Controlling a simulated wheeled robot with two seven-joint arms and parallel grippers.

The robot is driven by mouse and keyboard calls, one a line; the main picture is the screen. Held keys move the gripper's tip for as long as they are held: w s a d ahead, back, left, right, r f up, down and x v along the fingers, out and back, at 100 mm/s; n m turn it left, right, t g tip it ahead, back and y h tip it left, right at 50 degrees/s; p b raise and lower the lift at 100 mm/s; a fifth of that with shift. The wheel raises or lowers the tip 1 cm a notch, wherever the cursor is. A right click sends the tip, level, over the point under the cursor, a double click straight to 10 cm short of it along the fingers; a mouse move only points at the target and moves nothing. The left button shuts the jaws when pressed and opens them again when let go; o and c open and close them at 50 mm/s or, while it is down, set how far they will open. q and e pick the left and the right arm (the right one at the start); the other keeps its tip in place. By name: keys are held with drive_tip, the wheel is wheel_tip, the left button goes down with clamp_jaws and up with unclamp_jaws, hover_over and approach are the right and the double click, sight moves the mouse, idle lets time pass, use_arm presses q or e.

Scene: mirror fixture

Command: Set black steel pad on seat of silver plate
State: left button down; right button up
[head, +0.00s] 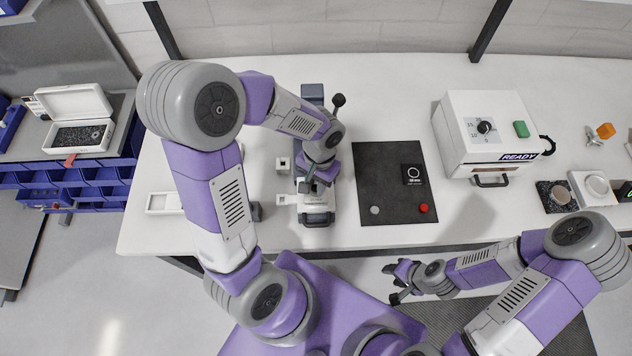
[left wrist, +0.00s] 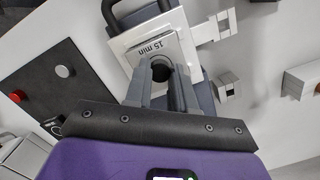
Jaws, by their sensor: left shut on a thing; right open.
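My left gripper (head: 313,188) points down over a bench device in the head view. In the left wrist view its fingers (left wrist: 162,74) are shut on a small round black piece, apparently the black steel pad (left wrist: 160,71); the fingers partly hide it. Beyond the fingertips is a pale, silvery-white plate (left wrist: 123,44) marked "15 min", which may be the silver plate. Its seat is hidden behind the gripper, and I cannot tell whether the pad touches it. My right gripper (head: 390,284) is open and empty in front of the bench.
A dark mat (head: 385,190) right of the device carries a grey disc (head: 375,210) and a red disc (head: 424,208). A white box marked READY (head: 490,130) stands further right. A lever with a black knob (head: 338,100) rises behind my left wrist.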

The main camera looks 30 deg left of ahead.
use_arm(q)
drive_tip(key=shift+f, duration=0.15)
drive_tip(key=c, duration=0.9)
unclamp_jaws()
drive_tip(key=shift+o, duration=0.2)
drive_tip(key=shift+w+r+p, duration=0.25)
drive_tip(key=shift+r+p, duration=0.05)
drive_tip(key=shift+r, duration=1.6)
drive_tip(key=shift+w+r+p, duration=0.2)
drive_tip(key=shift+r+p, duration=0.05)
drive_tip(key=shift+r, duration=1.65)
